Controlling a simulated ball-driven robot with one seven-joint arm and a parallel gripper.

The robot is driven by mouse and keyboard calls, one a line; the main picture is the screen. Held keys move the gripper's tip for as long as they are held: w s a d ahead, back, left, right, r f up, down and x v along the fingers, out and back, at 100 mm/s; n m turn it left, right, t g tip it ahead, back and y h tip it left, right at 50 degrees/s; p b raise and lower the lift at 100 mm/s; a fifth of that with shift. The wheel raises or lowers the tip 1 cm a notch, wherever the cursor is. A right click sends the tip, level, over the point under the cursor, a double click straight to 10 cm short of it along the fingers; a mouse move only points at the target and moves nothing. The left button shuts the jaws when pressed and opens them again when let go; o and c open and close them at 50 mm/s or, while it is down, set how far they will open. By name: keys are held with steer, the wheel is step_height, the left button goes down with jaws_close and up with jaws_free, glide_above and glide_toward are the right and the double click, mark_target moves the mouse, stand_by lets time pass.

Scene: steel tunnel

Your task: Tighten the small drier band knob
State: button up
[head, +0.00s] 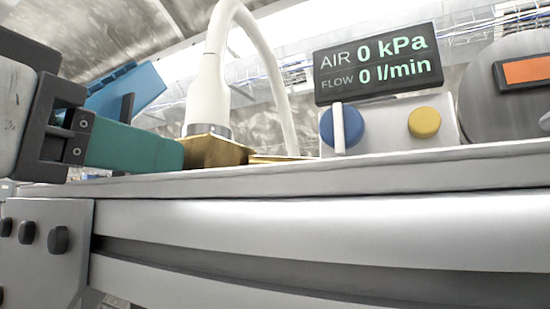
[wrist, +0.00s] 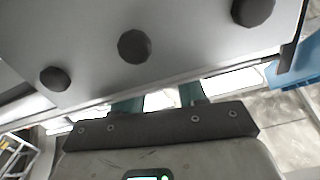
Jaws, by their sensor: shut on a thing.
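My gripper (head: 182,153) reaches in from the left above the bench edge, its dark mount and teal fingers showing in the head view. The near fingertip meets a brass piece (head: 218,151), and the jaws are shut on it; the far finger is mostly hidden. In the wrist view the two teal fingers stand apart and their tips are hidden behind a grey panel. Dark round knobs on this panel show in the wrist view (wrist: 134,46) and in the head view (head: 58,240). No label shows which knob is the small drier band one.
A white hose (head: 213,85) with a steel collar rises behind the brass piece. Right of it stand a blue knob (head: 342,128), a yellow knob (head: 424,122) and a display (head: 378,64) reading zero. The bench edge (head: 330,175) runs across below my gripper.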

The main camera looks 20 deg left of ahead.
steer(key=shift+m, duration=0.6)
steer(key=o, duration=1.1)
steer(key=shift+c, duration=0.2)
steer(key=s+b, duration=0.4)
steer(key=s, duration=0.6)
steer(key=shift+s+a, duration=0.4)
steer(key=shift+a, duration=0.05)
